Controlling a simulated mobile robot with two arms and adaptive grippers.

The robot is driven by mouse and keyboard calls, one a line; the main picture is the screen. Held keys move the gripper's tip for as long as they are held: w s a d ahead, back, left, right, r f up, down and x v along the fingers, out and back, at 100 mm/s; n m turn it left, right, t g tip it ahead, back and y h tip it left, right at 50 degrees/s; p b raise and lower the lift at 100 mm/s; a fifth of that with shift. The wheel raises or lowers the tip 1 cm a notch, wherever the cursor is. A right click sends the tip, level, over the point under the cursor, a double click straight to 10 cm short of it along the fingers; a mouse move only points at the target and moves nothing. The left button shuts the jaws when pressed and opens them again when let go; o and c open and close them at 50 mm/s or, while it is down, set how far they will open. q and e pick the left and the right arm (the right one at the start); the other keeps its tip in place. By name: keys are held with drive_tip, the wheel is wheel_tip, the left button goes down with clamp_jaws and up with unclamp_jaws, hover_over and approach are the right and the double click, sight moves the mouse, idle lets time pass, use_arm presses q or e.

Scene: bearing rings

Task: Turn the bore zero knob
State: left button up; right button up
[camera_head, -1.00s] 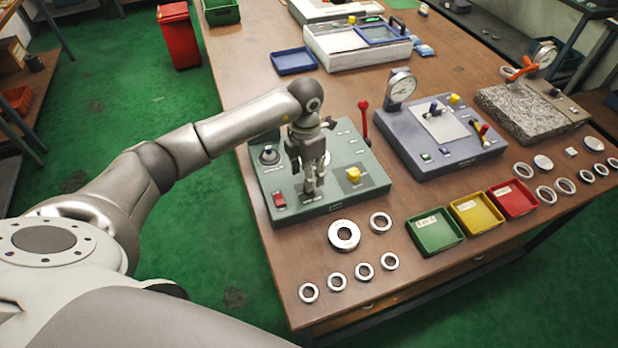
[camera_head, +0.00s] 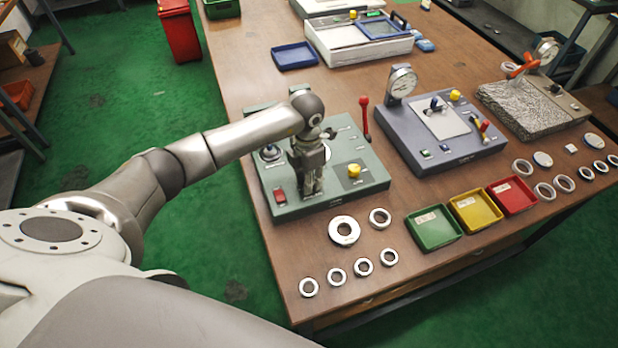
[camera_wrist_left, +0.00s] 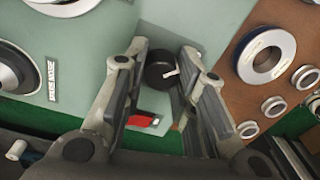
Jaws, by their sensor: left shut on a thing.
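A green control panel (camera_head: 340,197) stands on the near left of the bench. My left gripper (camera_head: 312,190) points down over the front part of this panel. In the left wrist view a black round knob (camera_wrist_left: 160,72) with a white pointer mark sits between the fingers of the left gripper (camera_wrist_left: 164,60), which is shut on it. In the head view the gripper hides the knob. No label on the knob is readable. My right gripper is in neither view.
On the same panel are a red switch (camera_head: 279,195), a yellow knob (camera_head: 355,171), a black-topped dial (camera_head: 270,152) and a red-handled lever (camera_head: 364,115). Metal rings (camera_head: 344,230) lie in front. A green tray (camera_head: 434,228) stands to the right.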

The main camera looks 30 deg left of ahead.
use_arm(q)
drive_tip(key=shift+n, duration=0.3)
drive_tip(key=n, duration=0.3)
drive_tip(key=shift+n+b, duration=0.3)
drive_tip(key=shift+b, duration=0.1)
drive_tip(key=n, duration=0.3)
drive_tip(key=shift+n, duration=0.3)
drive_tip(key=n, duration=0.4)
drive_tip(key=shift+n+t, duration=0.3)
drive_tip(key=shift+n, duration=1.7)
drive_tip(key=o, duration=1)
drive_tip(key=shift+o, duration=0.2)
